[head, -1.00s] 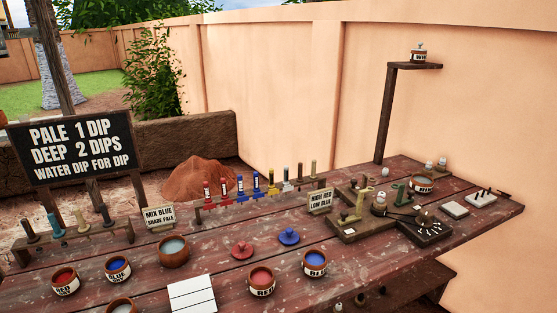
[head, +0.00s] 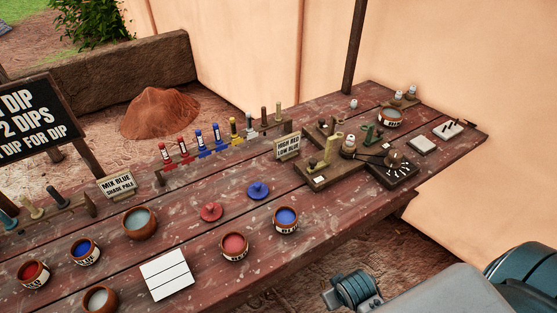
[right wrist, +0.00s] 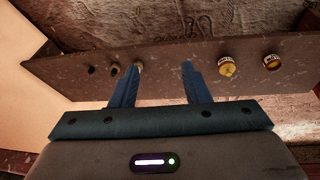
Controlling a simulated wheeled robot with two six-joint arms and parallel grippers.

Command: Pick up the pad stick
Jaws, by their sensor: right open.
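I cannot tell for sure which stick is the pad stick. Several upright sticks stand in a long rack (head: 215,148) along the back of the table, and more stand in a second rack (head: 50,212) at the left. A pale block with dark sticks on it (head: 447,130) lies at the table's right end. My right gripper (right wrist: 158,80) is open and empty in the right wrist view, its two blue fingers apart in front of a brown board (right wrist: 85,72) with small items on it. My left gripper is in neither view.
Pots of red (head: 234,246) and blue (head: 286,219) stand near the table's front edge, beside a white panelled tile (head: 167,276).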

